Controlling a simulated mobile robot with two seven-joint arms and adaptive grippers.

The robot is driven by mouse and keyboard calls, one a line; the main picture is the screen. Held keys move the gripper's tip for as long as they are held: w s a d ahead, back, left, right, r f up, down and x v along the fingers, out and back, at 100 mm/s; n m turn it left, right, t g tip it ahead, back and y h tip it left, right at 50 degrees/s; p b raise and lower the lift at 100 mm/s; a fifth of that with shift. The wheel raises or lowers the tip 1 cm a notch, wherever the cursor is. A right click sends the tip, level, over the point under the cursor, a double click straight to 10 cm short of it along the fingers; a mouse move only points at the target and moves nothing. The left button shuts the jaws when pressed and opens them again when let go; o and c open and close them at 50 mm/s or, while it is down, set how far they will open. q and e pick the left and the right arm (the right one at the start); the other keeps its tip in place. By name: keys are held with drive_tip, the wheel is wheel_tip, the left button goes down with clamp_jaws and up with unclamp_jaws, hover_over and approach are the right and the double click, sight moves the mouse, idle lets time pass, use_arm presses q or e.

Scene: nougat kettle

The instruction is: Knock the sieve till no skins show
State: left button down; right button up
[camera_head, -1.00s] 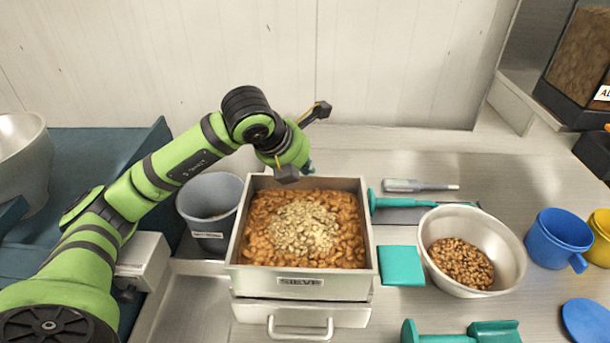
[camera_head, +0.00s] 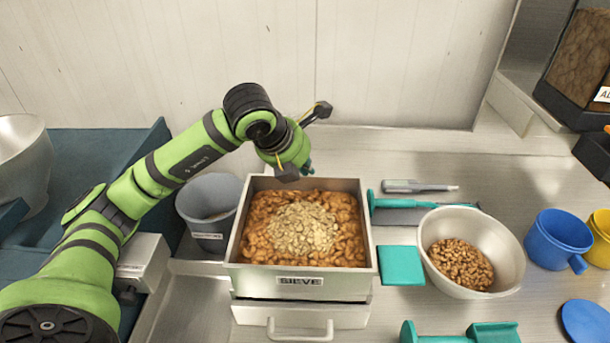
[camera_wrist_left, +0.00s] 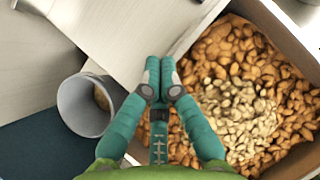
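The sieve (camera_head: 345,284) is a square metal box with a SIEVE label, standing on a metal base with a drawer handle. Brown nuts (camera_head: 262,225) fill it, with a heap of pale skins (camera_head: 303,227) showing on top in the middle. The nuts (camera_wrist_left: 222,42) and pale skins (camera_wrist_left: 238,118) also show in the left wrist view. My left gripper (camera_head: 309,169) is at the sieve's back rim. In the left wrist view its teal fingers (camera_wrist_left: 162,76) are together beside the rim; I see nothing held between them. My right gripper is not in view.
A grey bin (camera_head: 208,232) stands just left of the sieve. A teal block (camera_head: 401,266), a bowl of nuts (camera_head: 510,255) and a teal-handled scraper (camera_head: 400,214) are to the right. Blue (camera_head: 553,240) and yellow (camera_head: 600,240) mugs stand farther right. A wall closes the back.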

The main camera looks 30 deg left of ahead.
use_arm(q)
drive_tip(key=shift+s+f, duration=0.15)
drive_tip(key=shift+f, duration=0.2)
drive_tip(key=shift+w+a+r+p, duration=0.1)
drive_tip(key=shift+w+r+p, duration=0.15)
drive_tip(key=shift+r+p, duration=0.45)
drive_tip(key=shift+w+a+r+p, duration=0.1)
drive_tip(key=shift+w+r+p, duration=0.2)
drive_tip(key=shift+r, duration=0.75)
drive_tip(key=shift+w+a+r+p, duration=0.1)
drive_tip(key=shift+w+r+p, duration=0.1)
drive_tip(key=shift+r+p, duration=0.55)
drive_tip(key=shift+r, duration=0.15)
